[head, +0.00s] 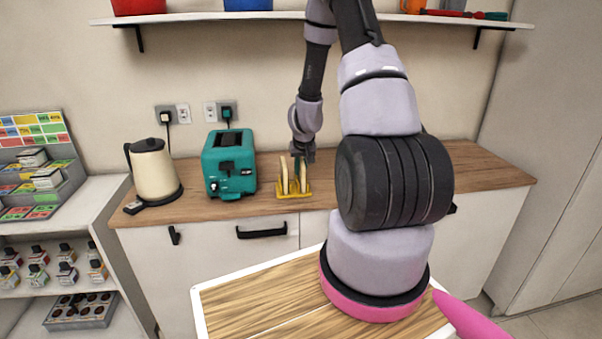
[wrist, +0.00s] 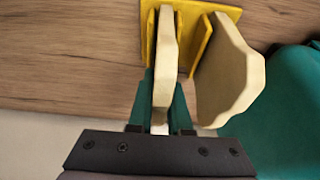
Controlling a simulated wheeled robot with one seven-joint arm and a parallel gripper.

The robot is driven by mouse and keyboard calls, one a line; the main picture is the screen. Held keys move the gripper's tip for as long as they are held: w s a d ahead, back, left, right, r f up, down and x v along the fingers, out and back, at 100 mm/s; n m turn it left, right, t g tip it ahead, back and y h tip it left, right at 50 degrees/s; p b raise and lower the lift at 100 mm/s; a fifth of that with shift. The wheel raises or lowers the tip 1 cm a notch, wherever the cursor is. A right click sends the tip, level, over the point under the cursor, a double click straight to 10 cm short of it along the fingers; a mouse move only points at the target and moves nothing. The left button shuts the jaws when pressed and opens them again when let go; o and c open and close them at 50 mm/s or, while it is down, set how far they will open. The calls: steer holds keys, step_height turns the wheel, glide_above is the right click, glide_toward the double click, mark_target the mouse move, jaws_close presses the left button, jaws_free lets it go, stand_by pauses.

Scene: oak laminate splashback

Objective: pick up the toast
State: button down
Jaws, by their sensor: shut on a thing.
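Two pale slices of toast stand upright in a yellow toast rack (head: 293,194) on the wooden counter; the rack also shows in the wrist view (wrist: 203,42). My gripper (head: 302,160) is over the rack. In the wrist view its teal fingers (wrist: 162,112) are shut on one slice of toast (wrist: 165,65), one finger on each side. The held slice's far end is still between the rack's yellow dividers. The other slice (wrist: 228,75) leans beside it, apart from the fingers, on the toaster side; it also shows in the head view (head: 284,174).
A teal toaster (head: 229,170) stands close to the left of the rack, and it edges into the wrist view (wrist: 285,115). A cream kettle (head: 155,168) is further left. A shelf (head: 190,17) runs above. Counter to the rack's right is partly hidden by my arm.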

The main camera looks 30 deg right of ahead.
steer(key=shift+r, duration=5.25)
